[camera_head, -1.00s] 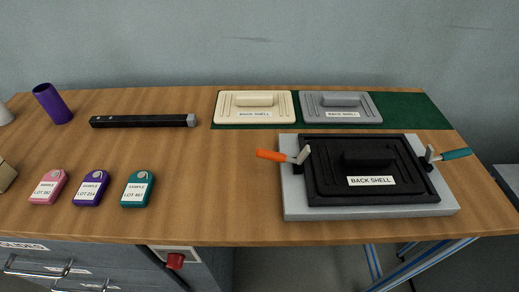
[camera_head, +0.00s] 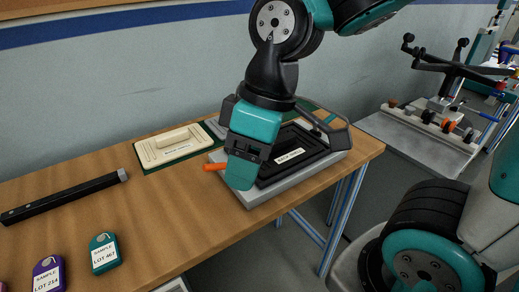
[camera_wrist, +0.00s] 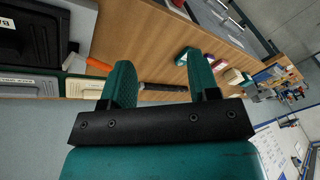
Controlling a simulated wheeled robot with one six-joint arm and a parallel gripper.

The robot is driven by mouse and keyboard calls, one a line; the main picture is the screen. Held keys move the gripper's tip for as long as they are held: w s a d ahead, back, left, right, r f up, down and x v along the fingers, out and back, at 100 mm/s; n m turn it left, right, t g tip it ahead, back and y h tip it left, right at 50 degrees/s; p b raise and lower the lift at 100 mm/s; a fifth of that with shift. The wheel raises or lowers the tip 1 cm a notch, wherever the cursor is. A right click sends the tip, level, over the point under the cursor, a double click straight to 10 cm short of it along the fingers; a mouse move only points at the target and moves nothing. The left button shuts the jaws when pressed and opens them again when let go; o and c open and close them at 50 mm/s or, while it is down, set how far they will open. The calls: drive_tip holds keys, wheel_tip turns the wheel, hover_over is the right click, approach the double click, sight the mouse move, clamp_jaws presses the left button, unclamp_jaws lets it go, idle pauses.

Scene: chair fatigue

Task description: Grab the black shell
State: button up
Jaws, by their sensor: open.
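The black shell (camera_head: 284,169), labelled BACK SHELL, lies flat on a grey fixture (camera_head: 256,198) at the table's right end. In the head view my arm and gripper hide its left and back parts. In the wrist view part of the black shell (camera_wrist: 22,42) shows at the upper left, outside the jaws. My gripper (camera_head: 241,172) hangs over the fixture's left side, near an orange clamp handle (camera_head: 214,167). In the wrist view my gripper (camera_wrist: 161,78) has its two teal fingers apart with no object held between them.
A cream shell (camera_head: 170,147) and a partly hidden grey shell (camera_head: 213,127) lie behind on a green mat. A black bar (camera_head: 65,198) and sample tags, one teal (camera_head: 104,253), lie to the left. The table between them is clear.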

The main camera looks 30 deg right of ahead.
drive_tip(key=w+d+r+n+h+p, duration=0.25)
drive_tip(key=w+d+n, duration=0.25)
drive_tip(key=w+d, duration=0.6)
drive_tip(key=n+p, duration=0.2)
drive_tip(key=n, duration=0.3)
hover_over(280, 138)
drive_tip(key=shift+h, duration=0.45)
drive_tip(key=f, duration=0.3)
drive_tip(key=f+p, duration=0.1)
drive_tip(key=f, duration=0.3)
drive_tip(key=f+p, duration=0.1)
drive_tip(key=f, duration=0.3)
drive_tip(key=shift+w+d+f, duration=0.1)
drive_tip(key=shift+w+d, duration=0.05)
drive_tip(key=shift+w, duration=0.1)
drive_tip(key=shift+s+f+p, duration=0.15)
drive_tip(key=shift+f+p, duration=0.2)
drive_tip(key=shift+f, duration=1)
drive_tip(key=shift+s+f+p, duration=0.1)
drive_tip(key=shift+f+p, duration=0.25)
drive_tip(key=shift+f, duration=0.95)
clamp_jaws()
drive_tip(key=shift+r, duration=0.1)
